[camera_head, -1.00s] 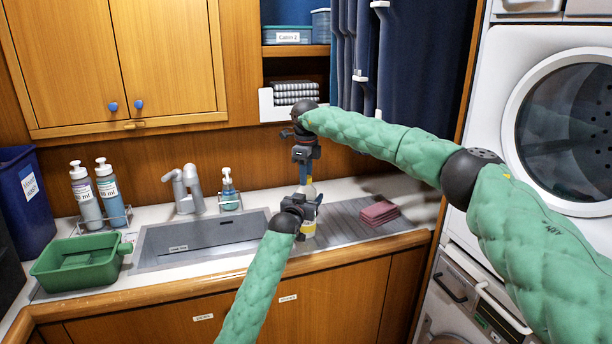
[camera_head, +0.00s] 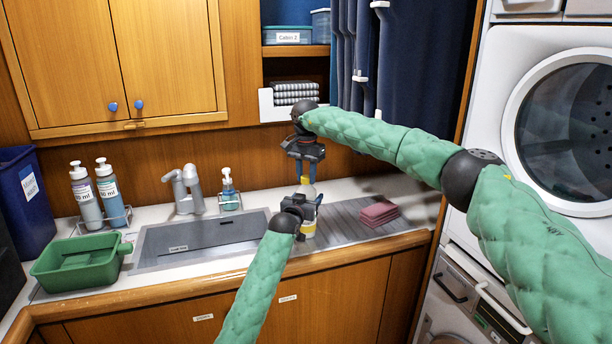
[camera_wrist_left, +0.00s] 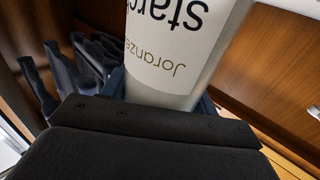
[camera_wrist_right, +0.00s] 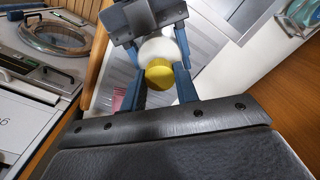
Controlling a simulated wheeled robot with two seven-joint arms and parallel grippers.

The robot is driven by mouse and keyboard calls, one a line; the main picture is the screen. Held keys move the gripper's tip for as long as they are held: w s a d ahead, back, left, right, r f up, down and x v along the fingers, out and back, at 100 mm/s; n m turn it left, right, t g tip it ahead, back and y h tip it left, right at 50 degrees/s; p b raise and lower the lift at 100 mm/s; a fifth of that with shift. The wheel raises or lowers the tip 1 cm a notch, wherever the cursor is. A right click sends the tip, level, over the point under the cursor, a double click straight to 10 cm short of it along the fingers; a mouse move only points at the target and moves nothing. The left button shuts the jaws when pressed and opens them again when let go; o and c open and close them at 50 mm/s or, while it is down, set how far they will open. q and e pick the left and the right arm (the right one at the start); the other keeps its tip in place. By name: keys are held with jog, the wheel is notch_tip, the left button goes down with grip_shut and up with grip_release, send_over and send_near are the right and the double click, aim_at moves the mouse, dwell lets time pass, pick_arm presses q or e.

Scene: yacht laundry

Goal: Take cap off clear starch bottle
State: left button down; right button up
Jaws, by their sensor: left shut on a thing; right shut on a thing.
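The starch bottle (camera_head: 308,190) stands upright at the right side of the sink; its white label with dark print fills the left wrist view (camera_wrist_left: 172,60). My left gripper (camera_head: 305,207) is shut around the bottle's body from the front. The yellow cap (camera_wrist_right: 159,75) is on top of the white bottle in the right wrist view. My right gripper (camera_head: 306,177) points down from above, and its blue fingers are shut on the cap, one on each side. The cap appears seated on the bottle; whether it has loosened, I cannot tell. The grippers hide part of the bottle.
Folded pink cloths (camera_head: 379,213) lie on the drainboard right of the bottle. A green basin (camera_head: 78,263) is at the left. A washer (camera_head: 560,120) stands at the right.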

aim_at(306, 177)
pick_arm(q)
jog(key=shift+d, duration=0.1)
pick_arm(e)
jog(key=n, duration=0.4)
jog(key=shift+n, duration=0.3)
jog(key=shift+d+r, duration=0.1)
jog(key=shift+r, duration=0.15)
jog(key=shift+w+r, duration=0.1)
jog(key=shift+r, duration=0.25)
jog(key=shift+r, duration=0.55)
jog(key=shift+r, duration=2)
pick_arm(q)
jog(key=shift+c, duration=1.6)
grip_release()
